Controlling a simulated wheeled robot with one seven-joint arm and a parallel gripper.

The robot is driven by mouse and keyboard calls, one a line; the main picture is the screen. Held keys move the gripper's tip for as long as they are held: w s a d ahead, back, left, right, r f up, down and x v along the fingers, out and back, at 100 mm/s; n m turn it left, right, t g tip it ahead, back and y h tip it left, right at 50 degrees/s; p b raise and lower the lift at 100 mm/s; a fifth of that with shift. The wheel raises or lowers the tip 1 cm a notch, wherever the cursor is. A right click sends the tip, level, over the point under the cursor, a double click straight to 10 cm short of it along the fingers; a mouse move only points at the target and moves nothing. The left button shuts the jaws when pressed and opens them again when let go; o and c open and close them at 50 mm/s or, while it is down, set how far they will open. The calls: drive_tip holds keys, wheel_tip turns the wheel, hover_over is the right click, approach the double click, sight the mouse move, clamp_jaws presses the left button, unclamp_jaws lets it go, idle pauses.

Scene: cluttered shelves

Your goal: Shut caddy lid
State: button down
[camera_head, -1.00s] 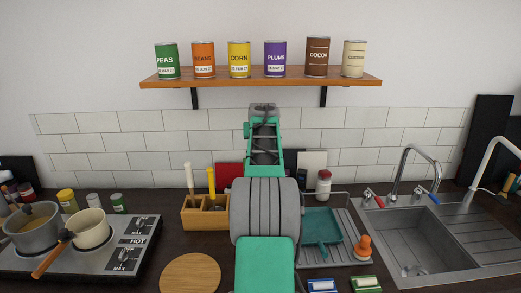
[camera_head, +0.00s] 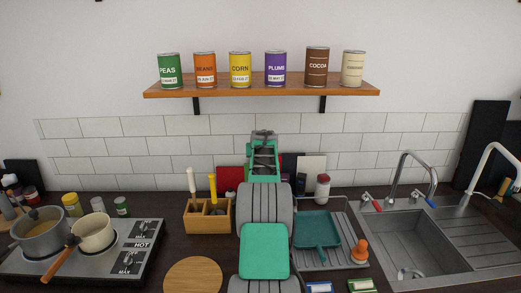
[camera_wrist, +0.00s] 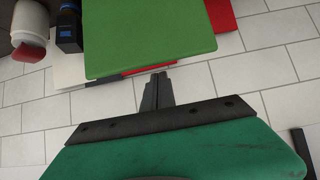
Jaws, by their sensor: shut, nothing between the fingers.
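I cannot make out a caddy lid for certain. In the head view my arm covers the middle of the counter, so a caddy there may be hidden. In the wrist view a flat green panel (camera_wrist: 150,38) with rounded corners stands in front of a red panel (camera_wrist: 221,14); I cannot tell whether the green one is a lid or a board. My gripper (camera_wrist: 161,80) is shut and empty, its fingertips close to the panel's edge in the picture; contact cannot be told. In the head view the fingers are hidden behind my arm.
A wooden box with brushes (camera_head: 208,217) stands left of my arm. Pots on the hob (camera_head: 90,262) and the sink (camera_head: 415,240) flank the counter. A shelf (camera_head: 262,90) holds several cans.

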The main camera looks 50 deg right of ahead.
drive_tip(key=shift+s+a+f, duration=0.4)
drive_tip(key=shift+a, duration=0.05)
drive_tip(key=shift+f+b, duration=0.2)
drive_tip(key=shift+b, duration=0.25)
drive_tip(key=shift+s+a+f+b, duration=0.1)
drive_tip(key=shift+s+b, duration=0.05)
drive_tip(key=shift+b, duration=0.45)
drive_tip(key=shift+s+a+r+t+h+b, duration=0.2)
drive_tip(key=shift+a+t+h+b, duration=0.15)
drive_tip(key=shift+b, duration=0.5)
